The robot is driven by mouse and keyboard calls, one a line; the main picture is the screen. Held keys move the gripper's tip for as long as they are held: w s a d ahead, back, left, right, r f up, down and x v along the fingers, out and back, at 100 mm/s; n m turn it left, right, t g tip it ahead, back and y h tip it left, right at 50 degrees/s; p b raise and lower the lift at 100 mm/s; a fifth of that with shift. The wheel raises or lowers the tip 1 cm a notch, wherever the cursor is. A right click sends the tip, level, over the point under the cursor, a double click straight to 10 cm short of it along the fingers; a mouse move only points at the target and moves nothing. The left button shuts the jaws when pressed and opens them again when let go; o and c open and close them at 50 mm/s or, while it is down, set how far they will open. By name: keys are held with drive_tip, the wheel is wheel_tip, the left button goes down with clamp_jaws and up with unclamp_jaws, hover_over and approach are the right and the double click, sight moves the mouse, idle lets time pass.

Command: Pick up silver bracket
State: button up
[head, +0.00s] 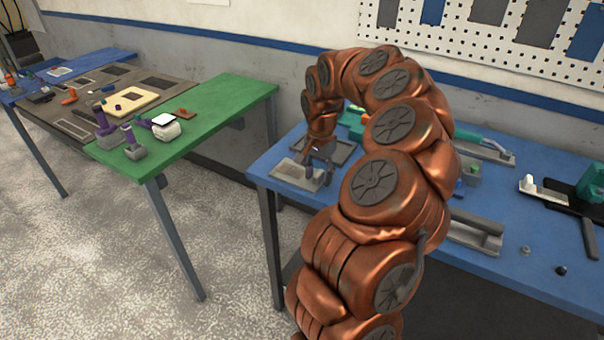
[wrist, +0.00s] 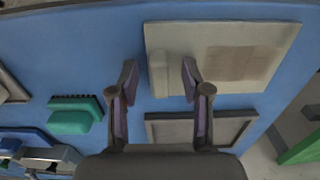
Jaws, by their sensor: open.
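A pale silver-grey flat piece with a raised strip along one side, which looks like the silver bracket (head: 290,178), lies on the near left corner of the blue table. It also shows in the wrist view (wrist: 210,58), with its raised strip at the left end. My gripper (head: 318,178) is open and points down over the bracket. In the wrist view its two fingers (wrist: 159,78) stand on either side of the raised strip, with clear gaps. I cannot tell the exact height of the fingertips. My arm hides part of the table in the head view.
A dark-framed tray (wrist: 200,129) lies close beside the bracket. A green brush-like piece (wrist: 72,115) is to the left. Other grey and green parts (head: 475,235) lie across the blue table (head: 515,265). A green table (head: 215,105) stands to the left across a gap.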

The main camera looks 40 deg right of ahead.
drive_tip(key=shift+c, duration=0.2)
clamp_jaws()
drive_tip(key=shift+r, duration=0.1)
idle(0.5)
